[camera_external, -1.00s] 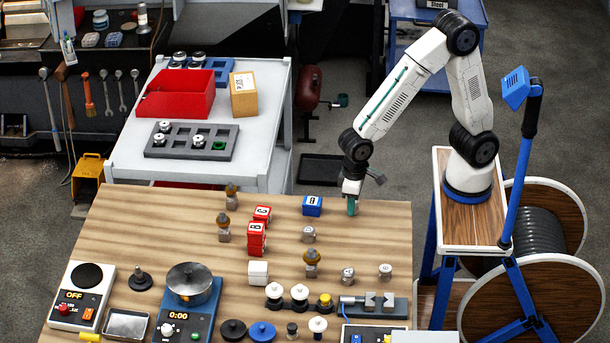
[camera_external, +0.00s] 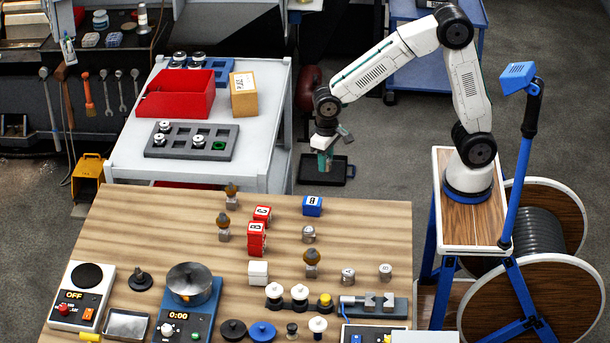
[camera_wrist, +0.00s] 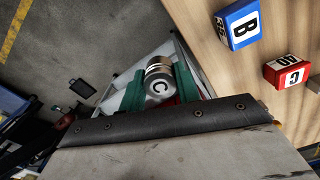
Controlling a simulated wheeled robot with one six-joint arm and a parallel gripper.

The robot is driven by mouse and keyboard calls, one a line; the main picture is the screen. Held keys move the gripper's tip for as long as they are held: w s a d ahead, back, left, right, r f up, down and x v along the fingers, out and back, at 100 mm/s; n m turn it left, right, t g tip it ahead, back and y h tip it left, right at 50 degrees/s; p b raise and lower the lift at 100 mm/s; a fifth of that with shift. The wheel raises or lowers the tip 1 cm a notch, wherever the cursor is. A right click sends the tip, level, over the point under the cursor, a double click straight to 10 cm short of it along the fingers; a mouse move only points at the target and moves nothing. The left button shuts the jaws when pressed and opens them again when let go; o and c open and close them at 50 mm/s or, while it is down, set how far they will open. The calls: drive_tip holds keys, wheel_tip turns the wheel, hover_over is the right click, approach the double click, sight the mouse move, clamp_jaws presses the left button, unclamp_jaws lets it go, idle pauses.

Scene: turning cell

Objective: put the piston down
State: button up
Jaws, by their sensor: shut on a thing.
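In the outside view my gripper (camera_external: 325,168) is held in the air and appears beyond the wooden table's far edge. The piston is too small there to make out clearly. Similar metal cylinders stand on the table (camera_external: 370,225): one at the far middle (camera_external: 309,234), one marked A (camera_external: 348,276) and one at the right (camera_external: 385,271).
A blue block B (camera_external: 312,206) and red blocks (camera_external: 257,238) stand on the table. A grey cart (camera_external: 125,155) at the back left carries a red bin (camera_external: 180,97), a cardboard box (camera_external: 243,98) and a dark slotted tray (camera_external: 165,152). The table's far right is clear.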

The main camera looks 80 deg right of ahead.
drive_tip(key=w+d+f, duration=0.1)
drive_tip(key=w+d, duration=0.7)
drive_tip(key=d, duration=0.5)
drive_tip(key=n, duration=0.3)
hover_over(250, 150)
drive_tip(key=shift+f, duration=2.05)
drive_tip(key=shift+f, duration=0.1)
drive_tip(key=o, duration=1)
